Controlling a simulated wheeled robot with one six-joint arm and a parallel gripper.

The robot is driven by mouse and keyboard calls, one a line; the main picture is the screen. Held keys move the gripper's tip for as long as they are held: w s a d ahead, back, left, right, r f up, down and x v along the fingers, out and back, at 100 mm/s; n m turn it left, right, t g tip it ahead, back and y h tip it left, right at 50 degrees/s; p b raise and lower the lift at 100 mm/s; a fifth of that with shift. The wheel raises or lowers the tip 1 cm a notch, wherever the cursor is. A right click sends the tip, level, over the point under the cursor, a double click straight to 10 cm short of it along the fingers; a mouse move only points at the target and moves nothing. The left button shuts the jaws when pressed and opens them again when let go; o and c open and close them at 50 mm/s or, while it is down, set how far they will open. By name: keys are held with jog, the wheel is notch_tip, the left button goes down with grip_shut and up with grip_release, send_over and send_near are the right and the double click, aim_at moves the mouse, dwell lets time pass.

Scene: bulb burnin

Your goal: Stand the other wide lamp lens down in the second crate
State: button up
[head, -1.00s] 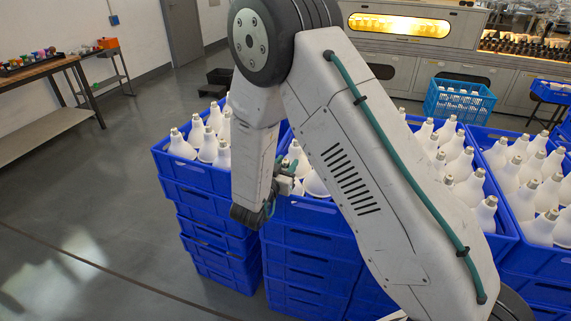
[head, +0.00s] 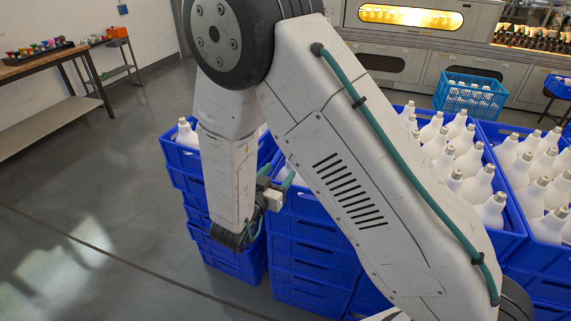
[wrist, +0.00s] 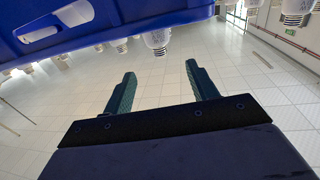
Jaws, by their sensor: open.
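My gripper (head: 277,178) is open and empty, with both green fingers apart in the wrist view (wrist: 160,70). In the head view it is beside the near rim of the middle-left blue crate (head: 312,206), which is partly hidden by my arm. A little white shows inside that crate; I cannot tell which lamps are there. The left crate (head: 176,156) holds white lamps (head: 187,132), mostly hidden by my arm. In the wrist view a blue crate wall (wrist: 120,18) and a lamp's metal cap (wrist: 160,51) show beyond the fingers. I cannot single out the wide lamp.
Two more crates (head: 508,240) at the right hold rows of white lamps, caps up. The crates stand on stacks of blue crates. A light-blue crate (head: 450,98) stands by the oven machine (head: 400,40) behind. The floor (head: 80,240) at the left is clear.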

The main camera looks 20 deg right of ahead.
jog(key=w+a+r+n+y, duration=0.1)
jog(key=w+a+r+y, duration=0.25)
jog(key=r+y, duration=0.35)
jog(key=s+r+n+g+y, duration=0.3)
jog(key=s+r+n+y, duration=0.15)
jog(key=r+y, duration=0.35)
jog(key=s+d+r+n+g, duration=0.1)
jog(key=s+d+r+g, duration=0.1)
jog(key=s, duration=0.8)
jog(key=s+d+r+n+g+h, duration=0.1)
jog(key=s+d+g, duration=0.3)
jog(key=s+d, duration=0.3)
jog(key=s+d+r+n+g+h, duration=0.1)
jog(key=s+d, duration=0.3)
jog(key=s, duration=0.9)
jog(key=shift+d+r+g, duration=0.3)
jog(key=shift+r+g, duration=0.5)
jog(key=shift+g, duration=0.1)
